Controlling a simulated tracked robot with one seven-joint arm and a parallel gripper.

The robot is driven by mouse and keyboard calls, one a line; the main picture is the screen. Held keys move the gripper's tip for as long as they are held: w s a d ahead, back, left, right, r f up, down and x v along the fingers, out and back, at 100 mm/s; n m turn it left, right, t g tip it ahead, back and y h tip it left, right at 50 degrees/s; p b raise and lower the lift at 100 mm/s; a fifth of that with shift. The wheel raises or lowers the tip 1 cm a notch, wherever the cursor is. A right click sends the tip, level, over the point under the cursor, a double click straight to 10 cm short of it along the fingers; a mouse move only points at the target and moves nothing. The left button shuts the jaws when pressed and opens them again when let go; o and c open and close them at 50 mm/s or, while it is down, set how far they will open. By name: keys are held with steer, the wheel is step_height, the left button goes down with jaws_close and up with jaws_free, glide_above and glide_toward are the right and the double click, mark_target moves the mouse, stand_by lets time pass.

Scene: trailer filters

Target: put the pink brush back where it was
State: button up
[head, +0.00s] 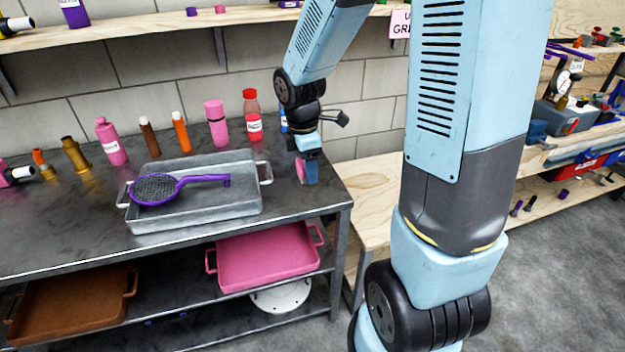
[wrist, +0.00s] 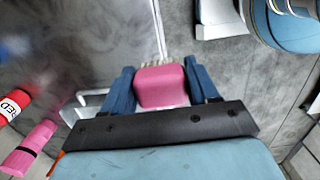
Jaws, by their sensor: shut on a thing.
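The pink brush (wrist: 160,86) is between the two blue fingers of my gripper (wrist: 163,84) in the wrist view, with pale bristles pointing away from the wrist. In the head view, my gripper (head: 309,172) is shut on it near the right end of the dark table, just right of the metal tray. A small pink part of the brush (head: 300,171) shows beside the fingers. I cannot tell whether the brush touches the table.
A pink tray (head: 268,258) and a brown tray (head: 70,305) sit on the lower shelf.

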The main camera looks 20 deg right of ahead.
steer(key=w+d+f, duration=0.2)
steer(key=w+f, duration=0.1)
steer(key=w, duration=0.1)
steer(key=w+d+f, duration=0.1)
steer(key=w+f, duration=0.2)
steer(key=w+d+f, duration=0.2)
steer(key=w+f, duration=0.1)
steer(key=w, duration=0.1)
steer(key=shift+w+d, duration=0.3)
steer(key=shift+w+f, duration=0.1)
steer(key=shift+f, duration=0.15)
steer(key=shift+w+d+f, duration=0.1)
steer(key=shift+f, duration=1.5)
steer(key=o, duration=1.1)
steer(key=shift+f, duration=0.1)
